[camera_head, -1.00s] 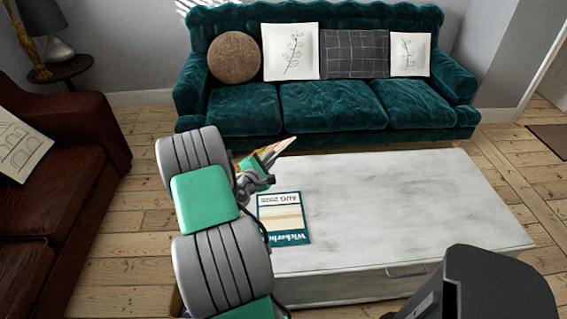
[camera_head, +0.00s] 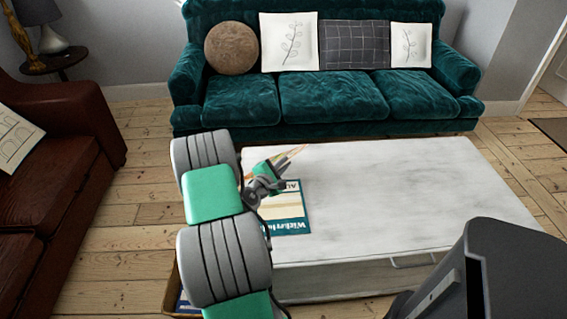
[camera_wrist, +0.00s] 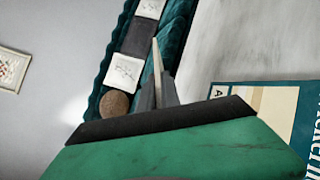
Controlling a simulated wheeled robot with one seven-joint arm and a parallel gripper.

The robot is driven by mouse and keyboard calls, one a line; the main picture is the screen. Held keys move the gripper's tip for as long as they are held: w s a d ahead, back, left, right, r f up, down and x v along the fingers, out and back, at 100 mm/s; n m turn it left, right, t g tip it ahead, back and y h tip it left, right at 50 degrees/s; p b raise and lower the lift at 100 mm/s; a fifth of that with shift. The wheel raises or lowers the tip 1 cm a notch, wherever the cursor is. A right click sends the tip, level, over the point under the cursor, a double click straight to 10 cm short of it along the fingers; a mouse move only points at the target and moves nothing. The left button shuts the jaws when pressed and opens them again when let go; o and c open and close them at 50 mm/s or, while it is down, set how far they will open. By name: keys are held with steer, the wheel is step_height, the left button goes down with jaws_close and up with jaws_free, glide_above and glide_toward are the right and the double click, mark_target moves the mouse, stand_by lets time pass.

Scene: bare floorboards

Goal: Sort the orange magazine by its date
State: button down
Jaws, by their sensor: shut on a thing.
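My gripper (camera_head: 283,163) is shut on the orange magazine (camera_head: 299,149) over the left end of the white coffee table (camera_head: 400,190). The magazine shows almost edge-on, so its cover and date cannot be read. In the wrist view it is a thin pale orange strip (camera_wrist: 157,63) between the fingers (camera_wrist: 157,92). A teal and cream magazine (camera_head: 288,226) lies flat on the table just below my gripper, partly hidden by it. Its big title and part of "AUG" show, and it also appears at the right of the wrist view (camera_wrist: 285,93).
A wooden box (camera_head: 173,290) with something blue inside stands on the floor at the table's left, mostly hidden by my arm. A green sofa (camera_head: 330,95) stands behind the table and a brown sofa (camera_head: 60,200) at left. The table's middle and right are bare.

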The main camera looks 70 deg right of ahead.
steer(key=s+a+f+m+h+b, duration=0.1)
steer(key=s+f+m+b, duration=0.2)
steer(key=f+b, duration=0.6)
steer(key=shift+s+a+t+b, duration=0.2)
steer(key=shift+s+t+b, duration=0.2)
steer(key=shift+s+b, duration=0.3)
steer(key=c, duration=1.5)
jaws_free()
